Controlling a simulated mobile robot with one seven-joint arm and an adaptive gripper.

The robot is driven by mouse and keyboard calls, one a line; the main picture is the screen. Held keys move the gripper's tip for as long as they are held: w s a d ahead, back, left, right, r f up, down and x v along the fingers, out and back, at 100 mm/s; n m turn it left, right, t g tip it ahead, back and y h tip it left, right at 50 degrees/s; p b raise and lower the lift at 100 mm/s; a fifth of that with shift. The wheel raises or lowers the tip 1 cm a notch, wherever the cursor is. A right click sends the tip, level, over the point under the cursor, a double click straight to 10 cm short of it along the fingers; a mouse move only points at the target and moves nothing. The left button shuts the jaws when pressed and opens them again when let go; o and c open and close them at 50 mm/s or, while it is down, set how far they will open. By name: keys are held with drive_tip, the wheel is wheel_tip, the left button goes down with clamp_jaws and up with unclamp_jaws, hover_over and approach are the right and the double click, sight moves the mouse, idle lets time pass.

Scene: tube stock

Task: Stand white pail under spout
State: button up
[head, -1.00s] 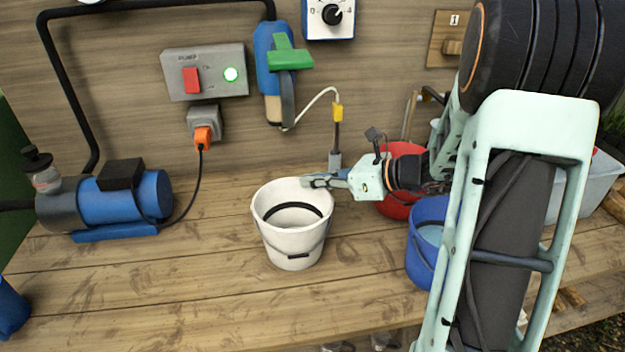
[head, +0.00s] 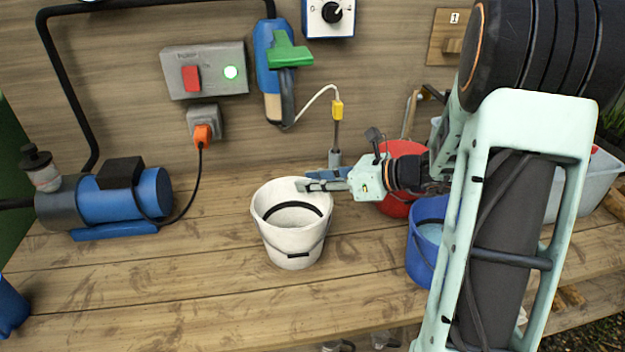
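The white pail (head: 290,240) stands upright on the wooden bench, in the middle of the head view. Its dark band shows inside, and its handle hangs at the front. The spout (head: 287,105), below a blue valve with a green lever (head: 287,55), hangs from the wall above the pail in the picture. How exactly they line up in depth is hard to tell. My gripper (head: 312,180) is at the pail's back right rim, its fingers parted. One finger overlaps the pail's mouth and the other lies behind it. Whether either touches the rim is unclear.
A red bucket (head: 398,208) and a blue bucket (head: 420,255) stand to the right, close to my arm. A blue pump (head: 125,195) stands at left. A probe on a white cable (head: 335,155) hangs behind my gripper. The bench front is clear.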

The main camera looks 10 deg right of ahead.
drive_tip(key=v, duration=1.2)
